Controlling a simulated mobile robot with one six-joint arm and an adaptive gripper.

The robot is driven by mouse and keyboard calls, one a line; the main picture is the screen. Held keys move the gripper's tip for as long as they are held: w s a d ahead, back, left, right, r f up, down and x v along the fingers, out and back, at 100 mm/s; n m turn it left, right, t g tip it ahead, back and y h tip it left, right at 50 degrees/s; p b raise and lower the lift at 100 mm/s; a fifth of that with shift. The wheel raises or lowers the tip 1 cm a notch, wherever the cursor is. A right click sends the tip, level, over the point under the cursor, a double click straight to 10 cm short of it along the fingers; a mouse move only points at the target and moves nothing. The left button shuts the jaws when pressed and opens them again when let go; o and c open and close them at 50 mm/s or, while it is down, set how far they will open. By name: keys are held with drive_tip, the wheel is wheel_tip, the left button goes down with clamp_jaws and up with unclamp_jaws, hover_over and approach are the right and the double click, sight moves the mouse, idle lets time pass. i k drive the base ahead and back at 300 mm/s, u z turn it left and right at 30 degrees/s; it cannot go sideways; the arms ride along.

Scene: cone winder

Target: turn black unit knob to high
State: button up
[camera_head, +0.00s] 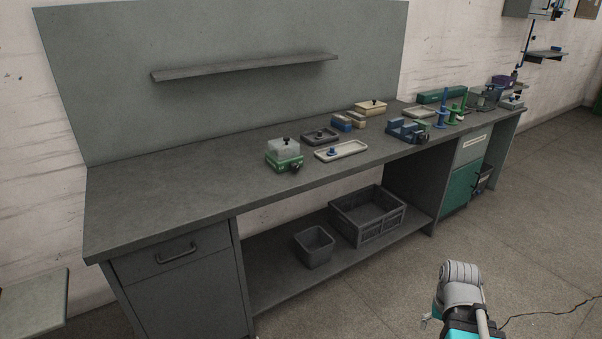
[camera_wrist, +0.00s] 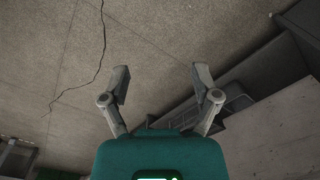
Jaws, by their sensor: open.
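Several small units stand on the grey workbench (camera_head: 200,180) in the head view. A green unit (camera_head: 285,163) with a pale top carries a dark knob (camera_head: 296,167) on its front. A dark, low unit (camera_head: 320,136) with a small black knob on top sits behind it. Another dark unit (camera_head: 484,98) stands near the bench's far right end. I cannot tell which is the black unit, and no knob setting is readable. My gripper (camera_wrist: 162,80) is open and empty in the wrist view, pointing over the floor, away from the units.
A pale tray (camera_head: 341,151), a blue fixture (camera_head: 407,130) and green and blue spindles (camera_head: 441,112) crowd the bench's right half. The left half is clear. A grey crate (camera_head: 366,213) and a bin (camera_head: 314,246) sit on the lower shelf.

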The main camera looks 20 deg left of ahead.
sight(295, 167)
drive_tip(key=k, duration=0.65)
drive_tip(key=u, duration=0.4)
drive_tip(key=i, duration=1.65)
drive_tip(key=z, duration=0.4)
